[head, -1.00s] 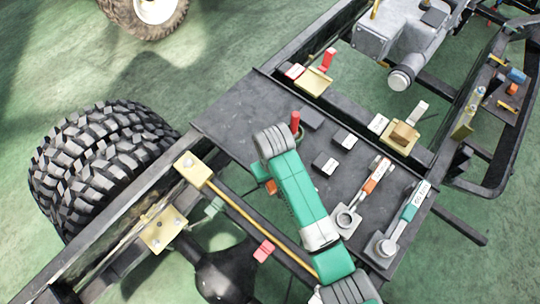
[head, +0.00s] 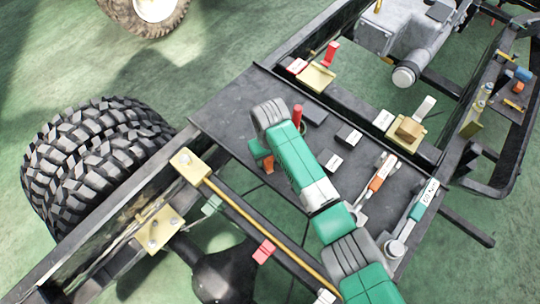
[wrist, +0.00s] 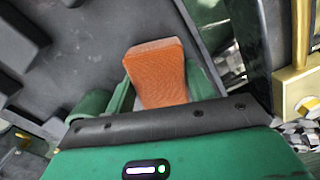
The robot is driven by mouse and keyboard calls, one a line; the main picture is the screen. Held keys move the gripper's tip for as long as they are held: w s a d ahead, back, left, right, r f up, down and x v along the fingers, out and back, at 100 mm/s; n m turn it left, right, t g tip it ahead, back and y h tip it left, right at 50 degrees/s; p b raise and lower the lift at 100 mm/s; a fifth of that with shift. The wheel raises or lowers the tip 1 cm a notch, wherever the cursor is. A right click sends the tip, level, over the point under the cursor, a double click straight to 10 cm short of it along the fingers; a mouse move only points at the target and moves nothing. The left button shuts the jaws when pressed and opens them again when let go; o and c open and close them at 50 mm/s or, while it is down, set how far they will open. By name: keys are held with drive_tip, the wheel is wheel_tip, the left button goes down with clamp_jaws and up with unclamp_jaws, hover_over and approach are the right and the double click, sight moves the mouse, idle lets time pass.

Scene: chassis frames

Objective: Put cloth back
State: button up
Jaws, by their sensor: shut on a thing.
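The cloth (wrist: 158,75) is an orange, finely textured block-like bundle in the wrist view. My gripper (wrist: 160,88) is shut on it, with a green finger on each side. In the head view the orange cloth (head: 268,164) shows as a small patch beside my green and grey arm, over the left part of the dark tray plate (head: 225,115). My gripper (head: 262,158) is partly hidden there by the arm. I cannot tell whether the cloth touches the plate.
A red upright piece (head: 297,115) stands close to my wrist. Dark labelled blocks (head: 349,134), an orange-banded tool (head: 382,172) and a green-banded tool (head: 423,200) lie on the plate. A yellow rod (head: 245,217) runs along the frame. A large tyre (head: 90,165) is at left.

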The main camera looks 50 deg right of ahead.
drive_tip(key=o, duration=0.7)
drive_tip(key=shift+f, duration=0.15)
drive_tip(key=shift+c, duration=0.2)
wheel_tip(320, 180, up, 12)
drive_tip(key=p, duration=0.4)
drive_tip(key=shift+r, duration=0.2)
